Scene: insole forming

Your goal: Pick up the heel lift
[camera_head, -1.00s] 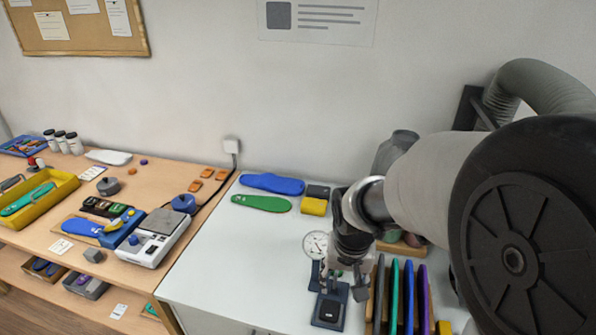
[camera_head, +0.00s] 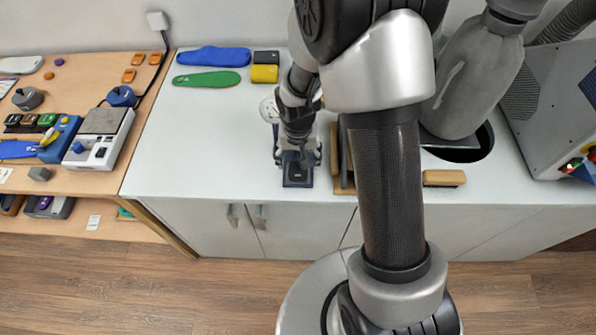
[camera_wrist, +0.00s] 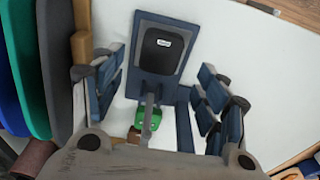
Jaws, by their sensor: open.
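The heel lift (camera_wrist: 163,50), a small black rounded pad with a white label, lies on the dark blue base plate (camera_wrist: 181,24) of the dial gauge. In the head view the heel lift (camera_head: 298,174) shows as a dark patch on the base near the bench's front edge. My gripper (camera_wrist: 161,88) is open and empty, with its fingers apart on either side of the base. The pad lies beyond the fingertips in the wrist view. In the head view my gripper (camera_head: 298,157) hangs just above the base, partly hiding the gauge (camera_head: 268,109).
A wooden brush (camera_head: 444,178) lies right of my arm.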

